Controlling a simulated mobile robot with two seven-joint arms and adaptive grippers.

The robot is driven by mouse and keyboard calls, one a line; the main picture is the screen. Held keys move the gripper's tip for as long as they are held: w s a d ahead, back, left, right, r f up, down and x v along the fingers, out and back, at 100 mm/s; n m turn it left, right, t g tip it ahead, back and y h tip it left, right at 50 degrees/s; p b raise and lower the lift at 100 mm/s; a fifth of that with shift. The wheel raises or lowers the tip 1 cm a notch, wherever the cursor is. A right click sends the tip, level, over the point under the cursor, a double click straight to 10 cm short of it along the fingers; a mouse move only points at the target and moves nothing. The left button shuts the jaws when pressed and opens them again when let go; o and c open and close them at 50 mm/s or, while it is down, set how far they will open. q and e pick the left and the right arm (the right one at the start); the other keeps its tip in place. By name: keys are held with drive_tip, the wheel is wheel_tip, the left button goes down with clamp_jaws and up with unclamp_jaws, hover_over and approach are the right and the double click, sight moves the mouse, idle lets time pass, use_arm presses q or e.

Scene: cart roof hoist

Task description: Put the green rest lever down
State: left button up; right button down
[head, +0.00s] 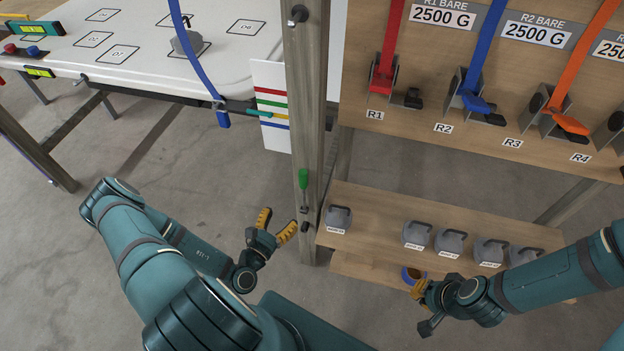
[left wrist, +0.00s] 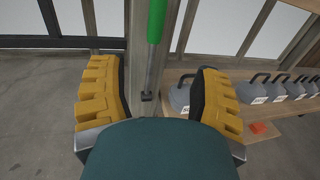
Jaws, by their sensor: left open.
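The green rest lever (head: 303,180) is on the wooden post (head: 304,100) and points up. Its green handle (left wrist: 156,20) also shows in the left wrist view, with a thin metal shaft running down to a dark pivot on the post. My left gripper (head: 276,226) is open and empty, low and to the left of the post in the head view. In the left wrist view, the lever's shaft appears between its two yellow-padded fingers, beyond them, with no visible contact. My right gripper (head: 424,298) is at the lower shelf's front edge; its jaw opening is unclear.
Several grey weights (head: 338,219) stand on the lower wooden shelf (head: 375,213), right of the post. A board above holds red, blue and orange straps (head: 475,60) in cleats. A white panel (head: 130,35) is at upper left, with a blue strap hanging.

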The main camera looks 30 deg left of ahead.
sight(301, 185)
use_arm(q)
drive_tip(key=w, duration=0.4)
drive_tip(key=w+b, duration=0.1)
drive_tip(key=w, duration=0.4)
drive_tip(key=w+a, duration=0.1)
drive_tip(key=w, duration=0.3)
drive_tip(key=shift+w, duration=0.3)
clamp_jaws()
